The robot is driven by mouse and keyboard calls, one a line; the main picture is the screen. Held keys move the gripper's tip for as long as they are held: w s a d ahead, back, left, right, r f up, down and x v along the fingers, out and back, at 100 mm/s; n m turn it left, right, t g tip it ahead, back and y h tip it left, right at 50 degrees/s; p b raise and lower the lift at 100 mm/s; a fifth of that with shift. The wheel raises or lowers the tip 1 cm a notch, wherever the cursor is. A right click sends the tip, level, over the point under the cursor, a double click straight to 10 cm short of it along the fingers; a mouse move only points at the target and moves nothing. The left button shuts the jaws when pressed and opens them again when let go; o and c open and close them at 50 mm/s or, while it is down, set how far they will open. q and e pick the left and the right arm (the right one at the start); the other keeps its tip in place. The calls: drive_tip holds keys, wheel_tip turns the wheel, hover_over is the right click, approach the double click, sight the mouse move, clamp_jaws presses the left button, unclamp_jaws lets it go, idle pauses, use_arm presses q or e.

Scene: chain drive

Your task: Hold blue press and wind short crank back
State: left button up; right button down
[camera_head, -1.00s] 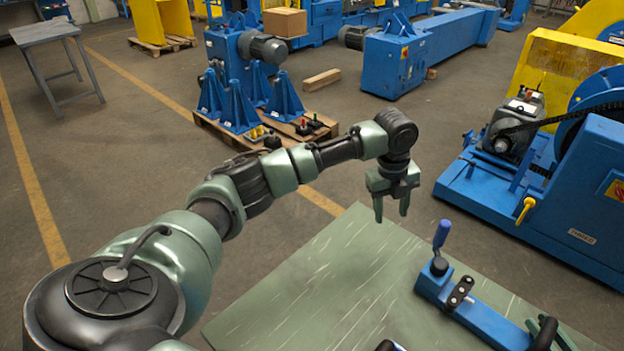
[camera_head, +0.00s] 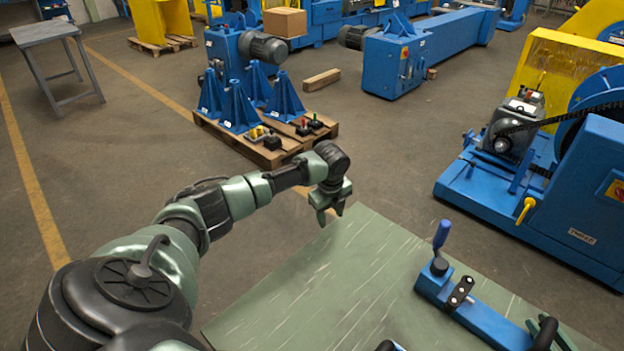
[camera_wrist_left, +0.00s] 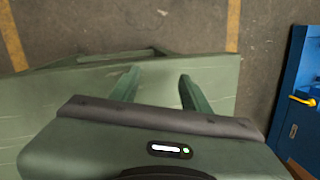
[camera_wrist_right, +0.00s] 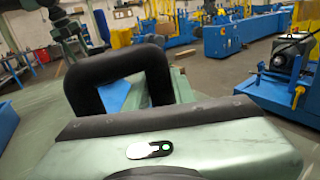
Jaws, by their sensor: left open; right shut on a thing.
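The blue press (camera_head: 485,322) lies along the green tabletop at the lower right of the head view. At its far end a blue handle (camera_head: 442,235) stands upright on a dark round hub. A short dark arm with two round ends (camera_head: 460,293) lies just in front; which part is the short crank is hard to tell. My left gripper (camera_head: 331,217) is open and empty at the table's far left corner, well left of the handle. My right gripper (camera_wrist_right: 150,92) is shut on a black U-shaped handle (camera_wrist_right: 88,88), which hides part of the fingers.
A pallet with blue stands (camera_head: 240,115) lies farther back. Floor between them is free.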

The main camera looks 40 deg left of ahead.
use_arm(q)
drive_tip(key=s+a+f+y, duration=0.1)
drive_tip(key=s+a+f, duration=0.1)
drive_tip(key=a, duration=0.3)
drive_tip(key=shift+f+n, duration=0.3)
drive_tip(key=shift+f, duration=0.1)
drive_tip(key=shift+s+a, duration=0.1)
drive_tip(key=w+d+r+n, duration=0.1)
drive_tip(key=d, duration=0.2)
drive_tip(key=w+d+r, duration=0.1)
drive_tip(key=d, duration=0.2)
drive_tip(key=w+d+r+n+h, duration=0.1)
drive_tip(key=d, duration=0.2)
drive_tip(key=shift+w+r+n+t, duration=0.1)
drive_tip(key=shift+w+n+t, duration=0.15)
drive_tip(key=shift+n+t, duration=0.05)
drive_tip(key=w+d+r+n, duration=0.25)
drive_tip(key=d+r, duration=0.25)
drive_tip(key=d, duration=0.4)
drive_tip(key=n+t+h, duration=0.2)
drive_tip(key=n, duration=1)
approach(443, 225)
drive_tip(key=f, duration=0.1)
drive_tip(key=shift+m, duration=0.25)
drive_tip(key=x, duration=1.1)
drive_tip(key=shift+w+d+f, duration=0.1)
drive_tip(key=shift+w+f, duration=0.05)
drive_tip(key=shift+w, duration=0.1)
